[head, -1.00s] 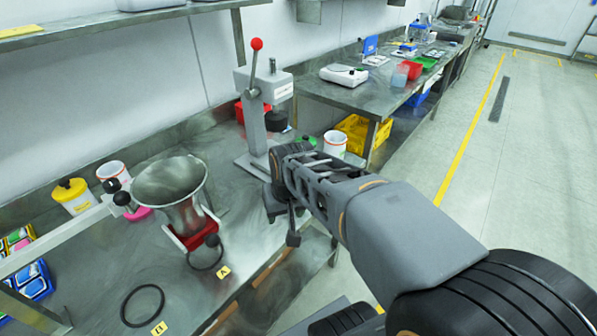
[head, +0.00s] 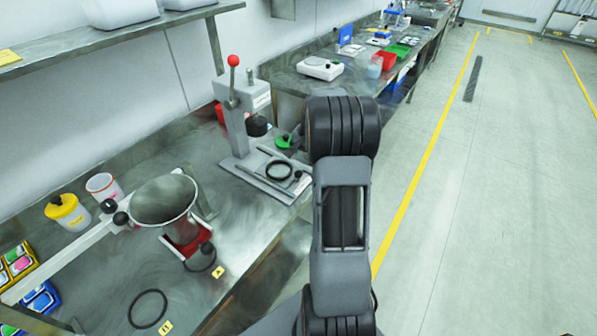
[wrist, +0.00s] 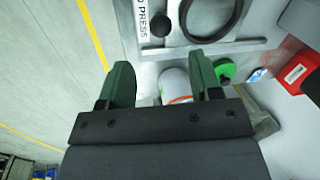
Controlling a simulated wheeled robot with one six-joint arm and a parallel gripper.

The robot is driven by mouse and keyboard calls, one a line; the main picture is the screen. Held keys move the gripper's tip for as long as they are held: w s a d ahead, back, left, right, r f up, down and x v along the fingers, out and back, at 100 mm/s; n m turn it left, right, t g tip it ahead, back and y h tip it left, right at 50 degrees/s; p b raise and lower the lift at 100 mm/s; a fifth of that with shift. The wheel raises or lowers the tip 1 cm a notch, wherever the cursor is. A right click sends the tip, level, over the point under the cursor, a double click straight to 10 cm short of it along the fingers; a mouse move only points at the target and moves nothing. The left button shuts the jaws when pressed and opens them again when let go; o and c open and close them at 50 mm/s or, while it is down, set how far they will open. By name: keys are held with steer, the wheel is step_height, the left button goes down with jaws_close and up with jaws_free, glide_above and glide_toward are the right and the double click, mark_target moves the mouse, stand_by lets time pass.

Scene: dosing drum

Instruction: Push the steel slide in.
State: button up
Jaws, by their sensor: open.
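The steel hopper (head: 165,198) stands on a red-sided stand (head: 186,238) on the bench in the head view. The slide's plate itself cannot be made out clearly. In the wrist view my gripper (wrist: 162,78) is open, its two dark green fingers apart with nothing held. It is away from the hopper, near the lever press (head: 236,105) to the right. In the head view the gripper is mostly hidden behind my arm. The hopper does not show in the wrist view.
The press base carries a black ring (head: 279,170) and a knob. A white tub (wrist: 175,84) shows between and beyond my fingers, beside a green lid (wrist: 225,68). Yellow-lidded and white tubs stand left of the hopper. Open floor lies to the right.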

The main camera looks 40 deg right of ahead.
mark_target(299, 171)
steer(key=f, duration=0.2)
steer(key=w+f, duration=0.1)
steer(key=f, duration=0.2)
steer(key=a+f, duration=0.1)
steer(key=f, duration=0.2)
steer(key=shift+w+f+p, duration=0.2)
steer(key=shift+p, duration=0.2)
steer(key=shift+c, duration=0.3)
jaws_close()
